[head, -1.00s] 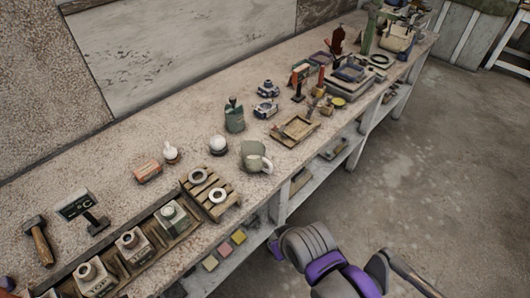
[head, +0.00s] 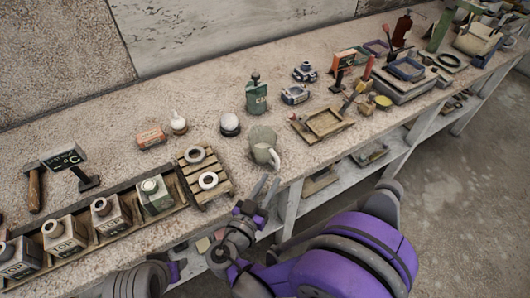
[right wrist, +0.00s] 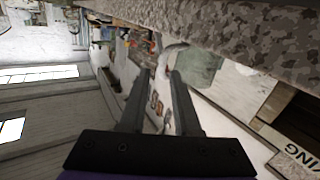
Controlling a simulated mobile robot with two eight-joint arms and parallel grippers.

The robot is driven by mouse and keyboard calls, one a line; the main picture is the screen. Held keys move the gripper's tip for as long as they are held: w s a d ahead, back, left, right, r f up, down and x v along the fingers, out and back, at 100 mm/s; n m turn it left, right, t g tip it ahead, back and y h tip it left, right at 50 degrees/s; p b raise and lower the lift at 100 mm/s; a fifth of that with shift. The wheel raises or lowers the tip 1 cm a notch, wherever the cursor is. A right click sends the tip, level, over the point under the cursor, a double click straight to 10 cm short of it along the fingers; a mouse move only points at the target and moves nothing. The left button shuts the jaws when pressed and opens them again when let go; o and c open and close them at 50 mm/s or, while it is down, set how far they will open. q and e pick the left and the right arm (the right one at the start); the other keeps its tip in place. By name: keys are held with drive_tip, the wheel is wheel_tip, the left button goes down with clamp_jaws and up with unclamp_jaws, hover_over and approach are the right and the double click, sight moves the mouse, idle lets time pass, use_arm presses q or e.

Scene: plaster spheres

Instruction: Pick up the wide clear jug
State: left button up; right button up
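The wide clear jug (head: 262,138) is a pale greenish, see-through vessel with a light handle on its front right side. It stands upright near the front edge of the workbench. In the right wrist view the jug (right wrist: 199,68) shows turned sideways, just beyond the fingertips, with its handle (right wrist: 172,52) toward the gap. My right gripper (head: 268,184) is just in front of the bench edge, its fingers pointing up toward the jug. Its fingers are apart and empty in the right wrist view (right wrist: 159,75).
A wooden pallet with pale rings (head: 216,189) lies left of the jug. A white ball on a dark base (head: 230,124) and a green can (head: 256,97) stand behind it. A wooden tray (head: 322,122) lies to the right. Bare bench surrounds the jug.

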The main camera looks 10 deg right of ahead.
sight(267, 152)
drive_tip(key=shift+t, duration=0.3)
drive_tip(key=p+x, duration=0.1)
drive_tip(key=x, duration=0.9)
drive_tip(key=shift+w+a+r, duration=0.1)
drive_tip(key=shift+w, duration=0.1)
drive_tip(key=shift+c, duration=0.2)
clamp_jaws()
idle(0.7)
